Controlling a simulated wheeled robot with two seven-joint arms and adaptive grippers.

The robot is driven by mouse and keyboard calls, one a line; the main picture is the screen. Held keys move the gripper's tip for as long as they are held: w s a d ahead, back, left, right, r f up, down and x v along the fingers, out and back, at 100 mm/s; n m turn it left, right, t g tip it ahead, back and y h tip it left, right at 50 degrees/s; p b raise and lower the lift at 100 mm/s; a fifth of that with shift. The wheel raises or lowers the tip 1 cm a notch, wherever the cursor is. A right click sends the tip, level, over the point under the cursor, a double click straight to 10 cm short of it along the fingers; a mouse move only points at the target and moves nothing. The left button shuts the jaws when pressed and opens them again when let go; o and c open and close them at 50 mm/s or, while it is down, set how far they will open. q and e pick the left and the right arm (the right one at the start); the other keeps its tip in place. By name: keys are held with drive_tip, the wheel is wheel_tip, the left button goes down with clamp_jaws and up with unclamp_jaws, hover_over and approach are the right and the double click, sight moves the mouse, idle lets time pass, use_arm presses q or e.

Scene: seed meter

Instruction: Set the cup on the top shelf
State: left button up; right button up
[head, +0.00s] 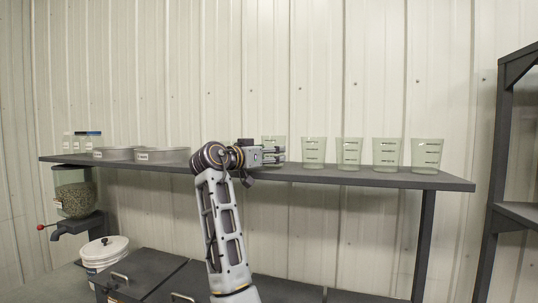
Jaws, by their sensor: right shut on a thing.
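A clear greenish measuring cup (274,143) is at the shelf, at the left end of a row of similar cups. My right gripper (273,156) is shut on this cup, and its fingers cover much of the cup's lower part. The cup looks upright. I cannot tell whether its base touches the dark top shelf (375,178). My right arm rises from below in front of the shelf edge. My left gripper is not in view.
Several similar cups (348,152) stand in a row to the right. Two grey round pans (162,156) and small jars (80,143) stand to the left. A seed dispenser (75,195) hangs below the shelf, above a white bucket (103,252). A dark rack (494,185) stands at right.

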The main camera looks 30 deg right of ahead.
drive_tip(key=shift+f, duration=0.2)
drive_tip(key=o, duration=0.9)
drive_tip(key=shift+o, duration=0.3)
drive_tip(key=shift+r, duration=0.15)
